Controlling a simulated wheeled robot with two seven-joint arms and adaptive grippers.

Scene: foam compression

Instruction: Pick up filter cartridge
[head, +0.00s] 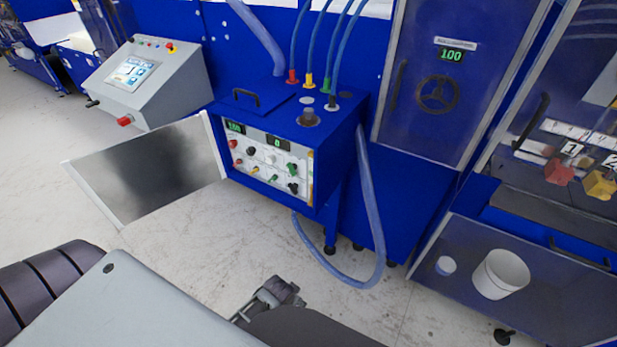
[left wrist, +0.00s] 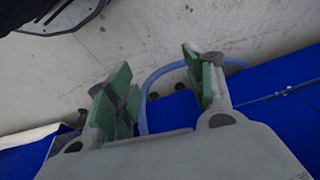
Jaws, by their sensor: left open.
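I cannot identify the filter cartridge with certainty. A short grey cylindrical piece (head: 309,117) stands upright in a round fitting on top of the blue control box (head: 345,145); it may be the cartridge. My left gripper (left wrist: 160,85) is open and empty in the left wrist view, its green-padded fingers apart above the floor. Part of a dark arm end (head: 272,295) shows low in the head view, well below the box; its fingers are not clear there. No right gripper can be made out.
The box's hinged door (head: 150,170) stands open at left. A blue hose (head: 372,200) loops down beside the box. Tubes rise from its top. A white bucket (head: 500,275) and a small cup (head: 445,265) stand at right. Floor (head: 190,255) before the box is clear.

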